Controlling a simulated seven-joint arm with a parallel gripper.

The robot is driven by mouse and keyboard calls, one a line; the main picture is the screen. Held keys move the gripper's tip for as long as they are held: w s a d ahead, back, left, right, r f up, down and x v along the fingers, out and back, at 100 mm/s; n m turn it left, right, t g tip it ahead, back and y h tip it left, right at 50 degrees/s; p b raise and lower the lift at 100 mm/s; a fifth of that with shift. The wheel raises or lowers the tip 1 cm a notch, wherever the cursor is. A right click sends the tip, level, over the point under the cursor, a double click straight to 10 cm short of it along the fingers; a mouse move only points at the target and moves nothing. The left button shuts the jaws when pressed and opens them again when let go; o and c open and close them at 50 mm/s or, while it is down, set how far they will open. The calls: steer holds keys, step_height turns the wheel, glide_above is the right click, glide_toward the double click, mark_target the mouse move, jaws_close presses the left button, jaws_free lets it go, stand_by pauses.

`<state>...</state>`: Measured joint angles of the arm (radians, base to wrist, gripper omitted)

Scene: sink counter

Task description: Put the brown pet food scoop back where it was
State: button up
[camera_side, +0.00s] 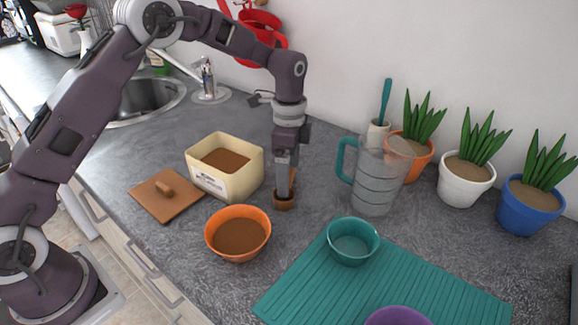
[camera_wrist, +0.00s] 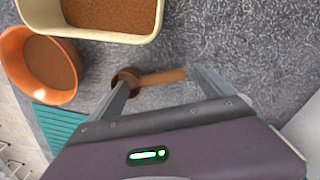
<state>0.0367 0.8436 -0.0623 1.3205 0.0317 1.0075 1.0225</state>
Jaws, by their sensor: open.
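The brown scoop (camera_side: 284,204) lies on the grey counter, right of the cream food box (camera_side: 226,183) and behind the orange bowl (camera_side: 238,212). In the wrist view the scoop (camera_wrist: 160,77) has its round cup at left and its handle pointing right. My gripper (camera_side: 285,191) points down at the scoop, with its fingers spread and nothing clamped. In the wrist view the gripper (camera_wrist: 162,78) has one finger by the cup and the other near the handle's end. The box and the bowl both hold brown food. The gripper partly hides the handle in the side view.
A brown lid with a knob (camera_side: 158,207) lies left of the box. A teal mat (camera_side: 340,290) with a teal bowl (camera_side: 353,255) is at front right. A clear jug (camera_side: 378,190) and several potted plants stand at right. A sink (camera_side: 145,100) is behind.

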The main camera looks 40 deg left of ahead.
steer(key=s+a+r+n+t, duration=0.1)
steer(key=s+r, duration=0.1)
steer(key=r, duration=0.7)
steer(key=s+r+n, duration=0.1)
steer(key=s+r, duration=0.1)
steer(key=r, duration=0.7)
steer(key=s+a+r+n+t, duration=0.15)
steer(key=s+r+n, duration=0.3)
steer(key=s, duration=0.55)
steer(key=s+f+n+t, duration=0.1)
steer(key=s+f+n, duration=0.1)
steer(key=s, duration=0.7)
steer(key=s+a+f+n+t, duration=0.1)
steer(key=s+n, duration=0.3)
steer(key=s, duration=0.5)
steer(key=shift+s+a+f+t, duration=0.15)
steer(key=shift+s+f+t, duration=0.2)
steer(key=shift+f+t, duration=0.3)
steer(key=shift+r, duration=0.15)
